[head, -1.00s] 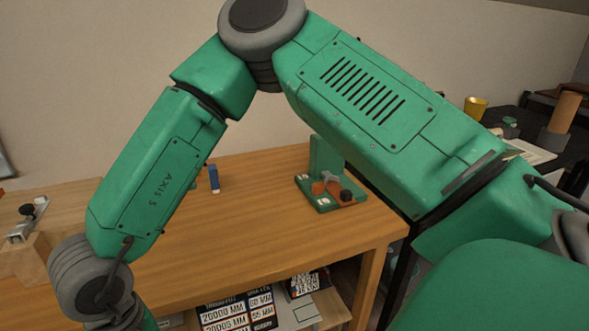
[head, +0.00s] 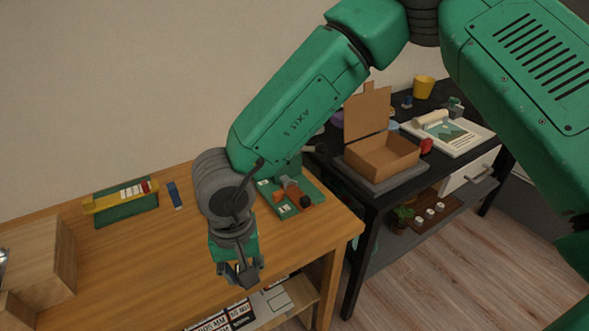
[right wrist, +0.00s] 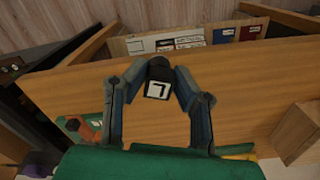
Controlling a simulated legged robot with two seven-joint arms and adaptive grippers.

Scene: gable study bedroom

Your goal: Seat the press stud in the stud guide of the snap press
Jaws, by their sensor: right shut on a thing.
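The snap press (head: 312,187) stands near the right end of the wooden table, with a green base, orange parts and a black knob. My right forearm hides part of it. It also shows at the lower left of the right wrist view (right wrist: 72,124). My right gripper (head: 240,272) hangs above the table's front part, in front of the press and left of it. In the right wrist view its fingers are shut on a small dark piece with a white, dark-marked face (right wrist: 158,88), which seems to be the press stud. My left gripper is out of view.
A green and yellow fixture (head: 122,202) and a blue block (head: 175,195) lie on the table (head: 135,270). A wooden box (head: 40,258) stands at left. A black side table at right carries an open cardboard box (head: 382,155). The table's middle is clear.

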